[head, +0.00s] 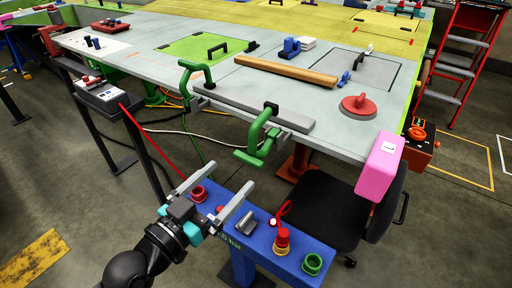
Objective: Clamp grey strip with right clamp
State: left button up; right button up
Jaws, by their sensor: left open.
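The grey strip (235,102) lies along the near edge of the table (240,78). The green right clamp (256,128) sits at the table edge near the strip's right part, its upper end over the strip and its lower end hanging below the edge. I cannot tell whether it is tight. A second green clamp (186,76) is at the strip's left end. My left gripper (228,176) is open and empty, its fingers apart above the blue stand, in front of and below the right clamp. My right gripper is not in view.
The blue stand (290,262) carries a red ring (198,194), a red-and-yellow piece (282,241) and a green ring (312,264). A black chair (325,205) and a pink block (381,165) are at right. A wooden bar (285,70) and red disc (358,105) lie on the table.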

aim_at(249, 156)
pick_arm(q)
jog(key=x, duration=1)
jog(key=shift+w+d, duration=0.25)
jog(key=shift+w, duration=0.05)
grip_shut()
dwell(0.4)
